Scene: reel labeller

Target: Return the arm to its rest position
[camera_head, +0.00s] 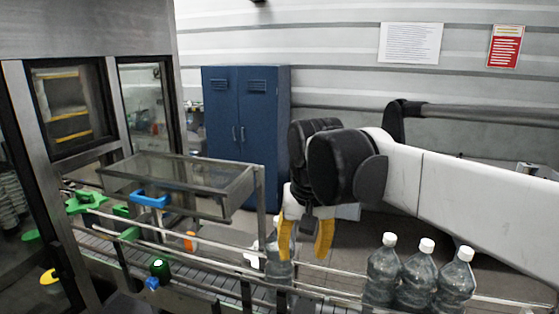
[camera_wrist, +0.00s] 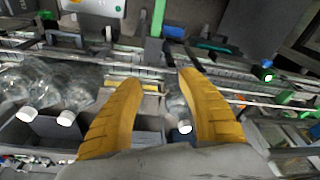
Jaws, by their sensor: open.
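My gripper (camera_head: 305,240) hangs from my white and black arm, pointing down over the conveyor in the head view. Its two yellow fingers are apart, and it also shows in the wrist view (camera_wrist: 160,95). A clear bottle (camera_head: 278,266) stands on the conveyor behind or beside the left finger, partly hidden by it. In the wrist view a bottle with a white cap (camera_wrist: 185,127) shows between the fingers, close to the right one. I cannot tell whether the finger touches it.
Several capped water bottles (camera_head: 402,272) stand right of my gripper. The conveyor (camera_head: 205,280) has metal rails and green and blue clamps. A glass-topped metal frame (camera_head: 180,180) and the machine housing (camera_head: 90,30) stand left. A blue locker (camera_head: 246,130) is behind.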

